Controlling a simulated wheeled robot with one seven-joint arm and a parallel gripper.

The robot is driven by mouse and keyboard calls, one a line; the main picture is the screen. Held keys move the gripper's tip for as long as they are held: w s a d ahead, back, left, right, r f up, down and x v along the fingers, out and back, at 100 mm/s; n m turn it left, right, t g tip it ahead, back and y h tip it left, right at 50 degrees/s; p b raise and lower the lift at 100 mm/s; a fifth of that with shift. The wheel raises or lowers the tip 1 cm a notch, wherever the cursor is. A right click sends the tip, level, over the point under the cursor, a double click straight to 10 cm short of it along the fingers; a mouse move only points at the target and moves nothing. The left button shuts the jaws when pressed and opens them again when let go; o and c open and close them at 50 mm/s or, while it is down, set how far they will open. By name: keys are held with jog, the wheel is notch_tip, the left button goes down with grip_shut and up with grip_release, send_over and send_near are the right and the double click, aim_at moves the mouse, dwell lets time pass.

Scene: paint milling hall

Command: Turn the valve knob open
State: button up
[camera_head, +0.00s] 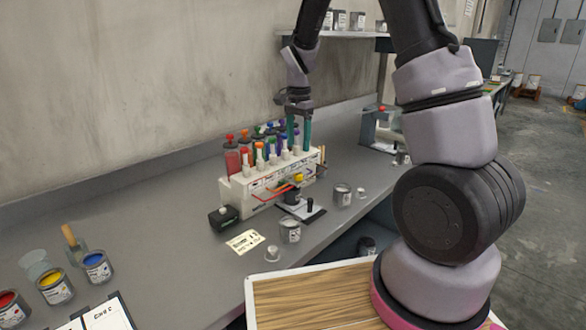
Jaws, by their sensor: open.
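A white dispenser rack (240,199) with several coloured tubes stands on the grey bench near the wall. A small yellow knob (299,178) shows low on its front, right of an orange-red bar (275,190). Several white-capped fittings (272,159) line its top front edge. I cannot tell for sure which of these small parts is the valve knob. My gripper (300,143) points down over the rack's back right part, with two teal fingers apart and nothing visible between them. Whether the fingers touch the rack is too small to tell.
A black-and-white stand (303,211) and grey cans (342,195) sit before the rack. Paint cans (97,267) stand at front left. A shelf (355,34) hangs behind.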

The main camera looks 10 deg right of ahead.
aim_at(298, 174)
notch_tip(298, 174, down, 10)
jog(key=shift+f, duration=0.2)
dwell(0.3)
grip_shut()
